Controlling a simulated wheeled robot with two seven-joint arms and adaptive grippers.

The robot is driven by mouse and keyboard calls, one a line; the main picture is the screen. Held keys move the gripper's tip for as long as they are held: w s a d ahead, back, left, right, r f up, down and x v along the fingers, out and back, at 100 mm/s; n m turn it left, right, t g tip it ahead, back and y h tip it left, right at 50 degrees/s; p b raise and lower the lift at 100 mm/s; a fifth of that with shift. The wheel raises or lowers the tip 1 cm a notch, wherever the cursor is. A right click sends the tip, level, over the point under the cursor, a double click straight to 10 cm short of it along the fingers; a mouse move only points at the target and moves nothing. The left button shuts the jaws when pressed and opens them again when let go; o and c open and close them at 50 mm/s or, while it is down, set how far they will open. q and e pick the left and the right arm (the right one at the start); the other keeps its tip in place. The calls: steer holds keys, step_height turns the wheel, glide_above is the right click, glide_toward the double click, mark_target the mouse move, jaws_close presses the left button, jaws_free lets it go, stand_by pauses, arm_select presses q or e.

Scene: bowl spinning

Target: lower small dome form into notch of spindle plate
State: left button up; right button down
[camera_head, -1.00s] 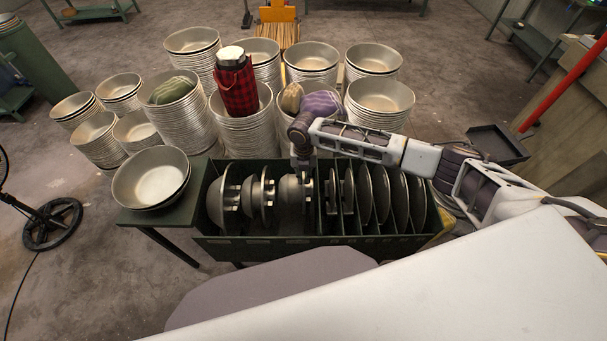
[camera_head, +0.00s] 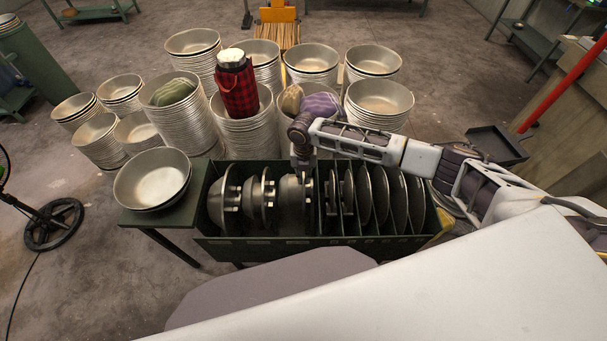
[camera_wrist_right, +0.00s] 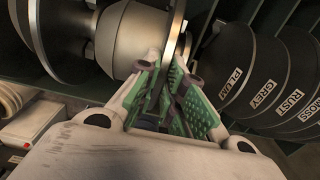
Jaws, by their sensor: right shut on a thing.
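My right gripper (camera_head: 302,160) is at the back edge of the dark green rack, over the third form from the left. In the right wrist view its green-padded fingers (camera_wrist_right: 178,82) are shut on the thin metal plate at the flat side of a grey dome form (camera_wrist_right: 138,38). That form shows in the head view as the small dome form (camera_head: 291,205), upright on edge in the rack's left part. The fingers hide part of its rim. I cannot tell whether its lower edge sits in a notch. My left gripper is out of view.
Two other dome forms, the left one (camera_head: 221,205) and the middle one (camera_head: 256,205), stand left of it in the rack (camera_head: 270,252). Several labelled discs (camera_head: 381,195) stand in slots to the right. Stacks of metal bowls (camera_head: 375,97) and a red plaid flask (camera_head: 238,92) are behind.

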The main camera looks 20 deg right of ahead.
steer(key=shift+r, duration=0.15)
steer(key=shift+r+p, duration=1.2)
steer(key=shift+r, duration=0.5)
step_height(320, 180, up, 7)
stand_by(1.0)
steer(key=shift+w, duration=0.1)
stand_by(0.6)
